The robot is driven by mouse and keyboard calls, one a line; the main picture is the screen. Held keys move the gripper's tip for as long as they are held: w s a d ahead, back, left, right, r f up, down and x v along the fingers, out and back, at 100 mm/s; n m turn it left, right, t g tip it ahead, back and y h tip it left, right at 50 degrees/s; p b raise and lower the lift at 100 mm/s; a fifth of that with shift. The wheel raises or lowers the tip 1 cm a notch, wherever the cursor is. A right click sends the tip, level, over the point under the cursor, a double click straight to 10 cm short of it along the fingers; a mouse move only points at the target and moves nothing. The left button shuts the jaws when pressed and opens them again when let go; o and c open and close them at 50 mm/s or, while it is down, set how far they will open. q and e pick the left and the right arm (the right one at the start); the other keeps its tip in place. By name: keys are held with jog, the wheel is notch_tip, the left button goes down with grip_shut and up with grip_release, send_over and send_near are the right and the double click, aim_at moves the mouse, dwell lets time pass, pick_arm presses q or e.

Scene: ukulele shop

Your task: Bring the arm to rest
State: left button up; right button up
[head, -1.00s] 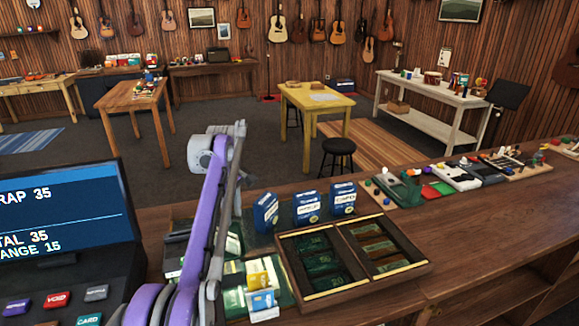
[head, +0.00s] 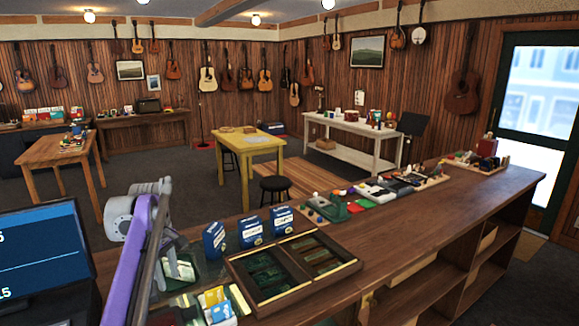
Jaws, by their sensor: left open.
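My left arm comes in from the lower left, purple and grey, and rises over the shop counter (head: 420,225). My left gripper (head: 160,190) is at its upper end, in front of the left end of the counter goods and right of the register screen (head: 40,255). It is open, and I see nothing held in it. My right gripper is not in view.
A wooden cash tray (head: 292,268) lies on the counter, with blue boxes (head: 248,231) behind it and small packets (head: 215,303) to its left. Several small items line the far edge. A yellow table (head: 247,145) and black stool (head: 275,190) stand beyond.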

pick_arm(q)
jog(key=s+d+f+m+t, duration=0.25)
jog(key=s+d+m, duration=0.5)
jog(key=s, duration=0.45)
jog(key=s+d+f+m+t, duration=0.1)
jog(key=s+d+f+m, duration=0.1)
jog(key=s+f, duration=0.5)
jog(key=s+d+f+m+t, duration=0.1)
jog(key=s+d+f+m, duration=0.2)
jog(key=s+f, duration=0.4)
jog(key=s+m, duration=0.1)
jog(key=s, duration=0.3)
jog(key=shift+s+d+t, duration=0.3)
jog(key=shift+t, duration=0.05)
jog(key=shift+a, duration=0.1)
